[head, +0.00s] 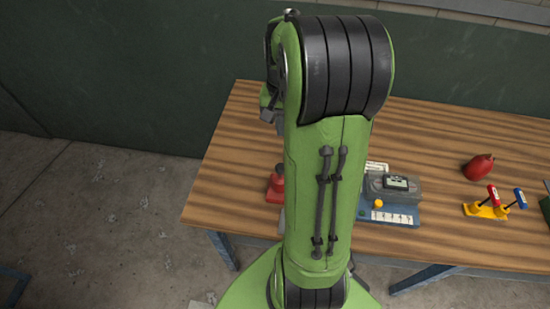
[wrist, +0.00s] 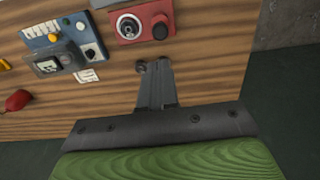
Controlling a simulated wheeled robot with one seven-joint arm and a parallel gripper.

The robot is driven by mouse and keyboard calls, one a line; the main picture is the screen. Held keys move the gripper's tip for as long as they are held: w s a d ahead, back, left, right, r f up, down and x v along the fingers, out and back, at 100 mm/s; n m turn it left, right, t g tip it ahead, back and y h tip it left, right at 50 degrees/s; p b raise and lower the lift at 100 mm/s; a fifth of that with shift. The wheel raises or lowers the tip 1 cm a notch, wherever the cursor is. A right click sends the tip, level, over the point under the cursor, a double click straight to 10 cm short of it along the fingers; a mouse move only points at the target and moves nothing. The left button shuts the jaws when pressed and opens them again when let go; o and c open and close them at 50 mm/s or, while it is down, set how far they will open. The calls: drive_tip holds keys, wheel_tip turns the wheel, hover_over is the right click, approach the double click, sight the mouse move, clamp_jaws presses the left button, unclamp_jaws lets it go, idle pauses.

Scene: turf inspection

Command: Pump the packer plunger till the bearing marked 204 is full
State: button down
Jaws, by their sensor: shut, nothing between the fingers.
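A red device (wrist: 143,37), which looks like the packer, stands on the wooden table at the top of the wrist view. A pale ring with a dark centre (wrist: 129,27), perhaps the bearing, sits on its left part. A round black knob (wrist: 160,30), perhaps the plunger, is on its right part. No 204 mark can be read. My gripper (wrist: 153,67) is shut and empty, its tips a little below the red device in the wrist view and apart from it. In the head view my arm hides most of the red device (head: 275,188).
A blue-and-grey instrument (head: 390,212) with a small display and yellow knob stands beside the packer. A small white card (wrist: 87,75) lies by it. A red bulb-shaped object (head: 478,167) and a yellow stand (head: 486,210) with red and blue handles are further right on the table (head: 440,135).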

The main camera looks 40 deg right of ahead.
sight(281, 167)
drive_tip(key=shift+f, duration=0.1)
wheel_tip(281, 167, down, 14)
drive_tip(key=shift+r+b, duration=0.1)
drive_tip(key=shift+b, duration=0.55)
